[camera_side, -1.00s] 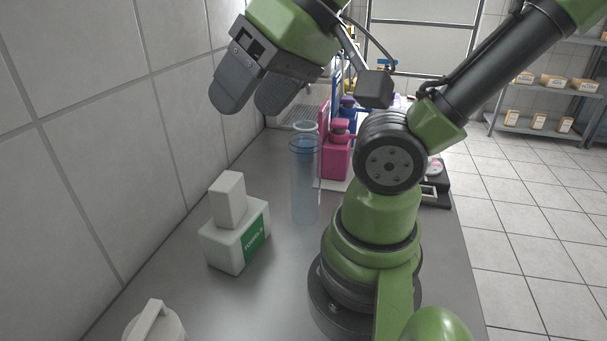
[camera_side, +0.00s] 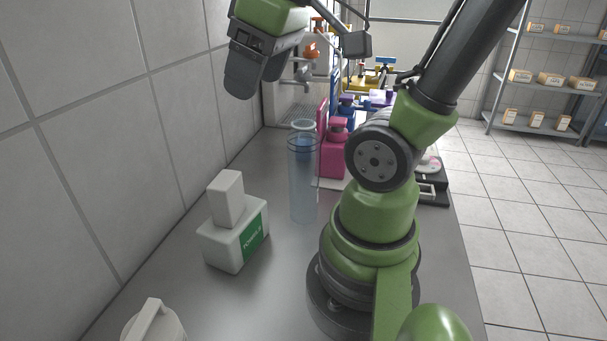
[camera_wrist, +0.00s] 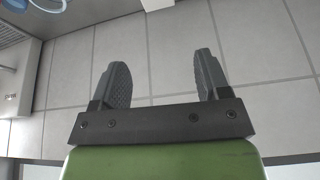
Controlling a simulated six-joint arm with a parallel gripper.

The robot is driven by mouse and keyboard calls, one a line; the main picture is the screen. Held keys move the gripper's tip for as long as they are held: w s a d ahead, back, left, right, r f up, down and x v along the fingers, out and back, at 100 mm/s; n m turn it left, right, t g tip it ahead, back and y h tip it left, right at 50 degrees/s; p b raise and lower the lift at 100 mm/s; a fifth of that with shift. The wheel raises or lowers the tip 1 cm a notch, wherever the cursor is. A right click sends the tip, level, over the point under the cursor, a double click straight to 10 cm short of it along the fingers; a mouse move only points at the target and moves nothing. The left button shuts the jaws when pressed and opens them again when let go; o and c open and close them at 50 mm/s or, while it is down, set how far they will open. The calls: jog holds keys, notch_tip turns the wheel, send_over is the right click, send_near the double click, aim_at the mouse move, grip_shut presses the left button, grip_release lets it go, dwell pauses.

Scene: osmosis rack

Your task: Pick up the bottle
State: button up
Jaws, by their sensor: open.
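A pink bottle (camera_side: 333,152) with a pink cap stands upright on the counter beyond a tall clear cylinder in the side view. Blue bottles (camera_side: 346,108) stand behind it. I cannot tell which bottle the task means. My gripper (camera_side: 256,82) is high above the counter near the left wall, apart from and to the left of the bottles. In the wrist view my gripper (camera_wrist: 161,62) shows both fingers spread with only wall tiles between them. It holds nothing. No bottle shows clearly in the wrist view.
The tall clear cylinder (camera_side: 303,185) stands mid-counter. A white towel box (camera_side: 237,238) with a smaller white block (camera_side: 226,198) on top is nearer the camera. A white handled container (camera_side: 154,322) is at the bottom left. The tiled wall (camera_side: 90,150) bounds the left side.

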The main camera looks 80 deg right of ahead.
jog(key=s+d+n+g, duration=0.1)
jog(key=d, duration=0.3)
jog(key=s+d+n+g, duration=0.1)
jog(key=d+n+g, duration=0.1)
jog(key=d, duration=0.2)
jog(key=d+n+g, duration=0.1)
jog(key=d, duration=0.3)
jog(key=shift+s+f+n, duration=0.3)
jog(key=shift+s+f, duration=0.05)
jog(key=shift+s, duration=0.05)
jog(key=shift+s+d+f+g, duration=0.15)
jog(key=shift+s+d+g, duration=0.05)
jog(key=shift+d+g, duration=0.1)
send_over(305, 114)
jog(key=f, duration=0.4)
jog(key=shift+s+a+f, duration=0.25)
jog(key=shift+a, duration=0.15)
jog(key=shift+w+d+f, duration=0.15)
jog(key=shift+d+f, duration=0.05)
jog(key=shift+f, duration=1.15)
jog(key=shift+w+d+f, duration=0.1)
jog(key=shift+d+f, duration=0.05)
jog(key=shift+f, duration=1.15)
jog(key=c, duration=1.2)
